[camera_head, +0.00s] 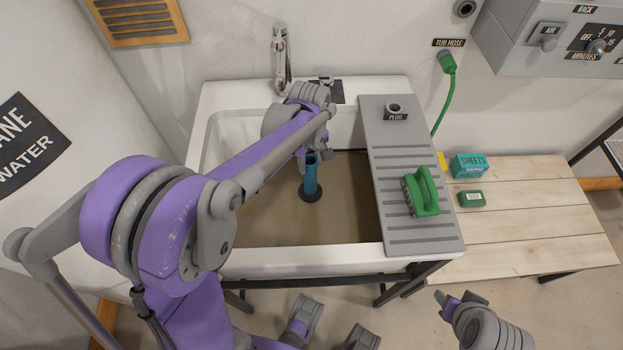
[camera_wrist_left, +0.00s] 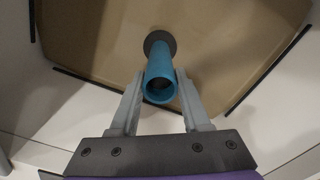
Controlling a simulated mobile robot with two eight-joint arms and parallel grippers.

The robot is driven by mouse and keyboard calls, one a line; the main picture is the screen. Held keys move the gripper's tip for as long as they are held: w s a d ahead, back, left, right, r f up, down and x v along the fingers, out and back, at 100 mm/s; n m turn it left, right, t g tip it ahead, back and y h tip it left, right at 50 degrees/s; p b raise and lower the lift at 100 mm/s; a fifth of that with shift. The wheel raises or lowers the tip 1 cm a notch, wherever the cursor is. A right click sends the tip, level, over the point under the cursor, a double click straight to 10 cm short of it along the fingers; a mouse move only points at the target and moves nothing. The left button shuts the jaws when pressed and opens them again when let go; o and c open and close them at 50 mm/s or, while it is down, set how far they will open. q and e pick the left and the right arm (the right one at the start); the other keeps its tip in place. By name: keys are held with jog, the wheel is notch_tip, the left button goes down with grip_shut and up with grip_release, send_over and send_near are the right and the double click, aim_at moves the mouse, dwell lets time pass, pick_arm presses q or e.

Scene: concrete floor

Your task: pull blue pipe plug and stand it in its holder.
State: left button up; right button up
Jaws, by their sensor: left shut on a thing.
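The blue pipe plug (camera_head: 311,180) is a blue tube with a dark round base, roughly upright in the basin of the white sink (camera_head: 330,262). My left gripper (camera_head: 308,154) is shut on its upper part. In the left wrist view the fingers of my left gripper (camera_wrist_left: 159,82) lie on both sides of the blue tube (camera_wrist_left: 160,68), near its open end. I cannot tell whether its base sits in the drain. The holder (camera_head: 394,107), a small grey ring labelled PLUG, stands empty on the grey drainboard. My right gripper (camera_head: 462,302) is at the lower right, apart from everything; its jaw state is unclear.
Brownish water (camera_head: 345,215) fills the basin. A green brush (camera_head: 424,192) sits on the ribbed drainboard (camera_head: 385,150). The faucet (camera_head: 281,60) rises behind the basin. A wooden bench (camera_head: 530,210) at right holds a teal SHEETS box (camera_head: 469,166) and a green block (camera_head: 471,199).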

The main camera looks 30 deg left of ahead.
pick_arm(q)
grip_shut()
jog(key=shift+r+p, duration=0.5)
jog(key=shift+r, duration=0.2)
jog(key=shift+r+p, duration=1)
jog(key=shift+r, duration=0.4)
